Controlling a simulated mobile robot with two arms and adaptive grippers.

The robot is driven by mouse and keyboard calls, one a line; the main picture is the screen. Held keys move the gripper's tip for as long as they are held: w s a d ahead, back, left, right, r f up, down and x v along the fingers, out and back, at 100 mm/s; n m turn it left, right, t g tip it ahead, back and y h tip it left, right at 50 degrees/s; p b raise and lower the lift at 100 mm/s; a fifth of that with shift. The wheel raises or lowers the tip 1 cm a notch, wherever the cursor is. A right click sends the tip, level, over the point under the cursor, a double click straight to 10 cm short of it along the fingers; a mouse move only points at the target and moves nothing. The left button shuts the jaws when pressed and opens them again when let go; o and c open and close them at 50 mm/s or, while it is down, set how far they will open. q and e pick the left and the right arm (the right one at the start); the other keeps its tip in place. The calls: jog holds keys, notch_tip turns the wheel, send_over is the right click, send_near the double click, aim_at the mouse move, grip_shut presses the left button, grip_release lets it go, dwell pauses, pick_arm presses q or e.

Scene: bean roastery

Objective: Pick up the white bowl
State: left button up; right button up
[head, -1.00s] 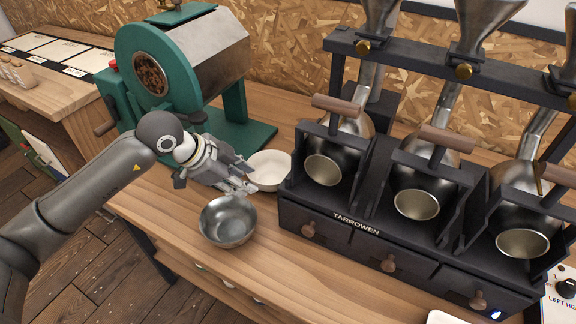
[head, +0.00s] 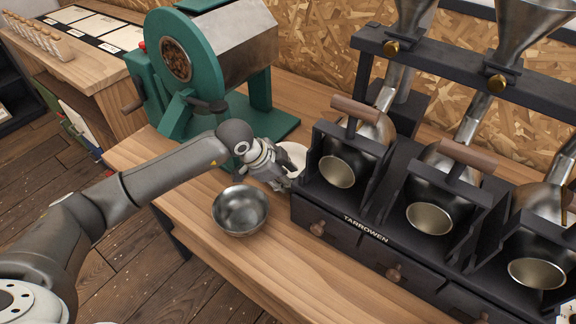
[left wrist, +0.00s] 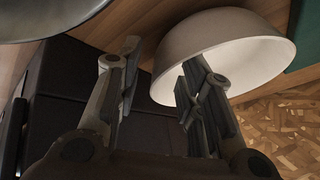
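The white bowl (head: 293,154) stands on the wooden counter between the green roaster and the black dispenser rack, partly hidden behind my left gripper in the head view. In the left wrist view the white bowl (left wrist: 222,42) shows large, with its rim facing the lower right. My left gripper (head: 284,184) is low beside the bowl. In the left wrist view its fingers (left wrist: 160,68) are apart. One finger overlaps the bowl's opening and the other is outside the bowl's edge; contact cannot be told. My right gripper is not in view.
A steel bowl (head: 240,210) stands just in front of my left gripper. The black rack (head: 340,229) with metal cups and drawers is close on the right. The green roaster (head: 180,75) stands behind left. The front counter (head: 290,275) is bare.

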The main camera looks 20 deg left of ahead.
pick_arm(q)
jog(key=shift+w+d+f, duration=0.2)
jog(key=shift+w+f, duration=0.05)
jog(key=shift+f, duration=0.3)
jog(key=shift+r, duration=0.1)
grip_shut()
